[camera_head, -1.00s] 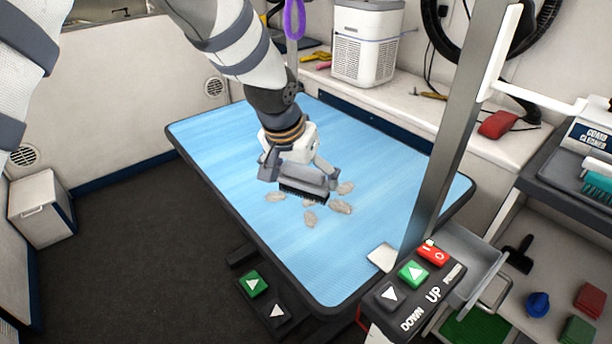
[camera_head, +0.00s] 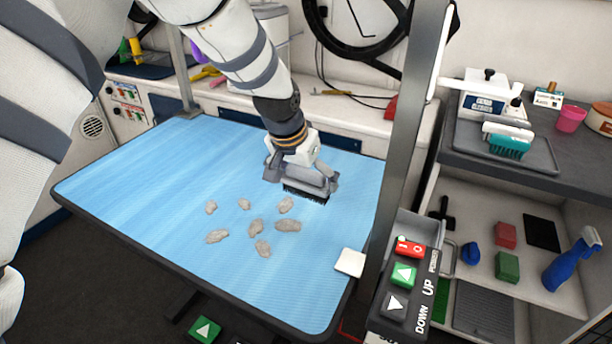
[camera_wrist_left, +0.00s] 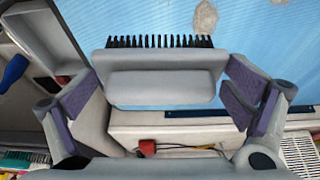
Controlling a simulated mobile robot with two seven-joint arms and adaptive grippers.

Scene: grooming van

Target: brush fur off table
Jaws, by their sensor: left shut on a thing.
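The blue grooming table (camera_head: 140,190) fills the middle of the head view. Several grey fur clumps (camera_head: 256,228) lie loosely grouped on its right half. My left gripper (camera_head: 303,178) is shut on a grey brush (camera_head: 310,186) with dark bristles facing down, just to the right of and behind the clumps. In the left wrist view the brush (camera_wrist_left: 160,85) sits between the fingers, and a fur clump (camera_wrist_left: 204,17) shows on the table beyond its bristles. Whether the bristles touch the table is not clear. My right gripper does not show.
A metal post (camera_head: 410,130) rises at the table's right side, beside a control box (camera_head: 402,285) with buttons. A white square pad (camera_head: 350,262) lies at the table's right edge. Shelves with a blue spray bottle (camera_head: 572,262) stand at right. The table's left half is clear.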

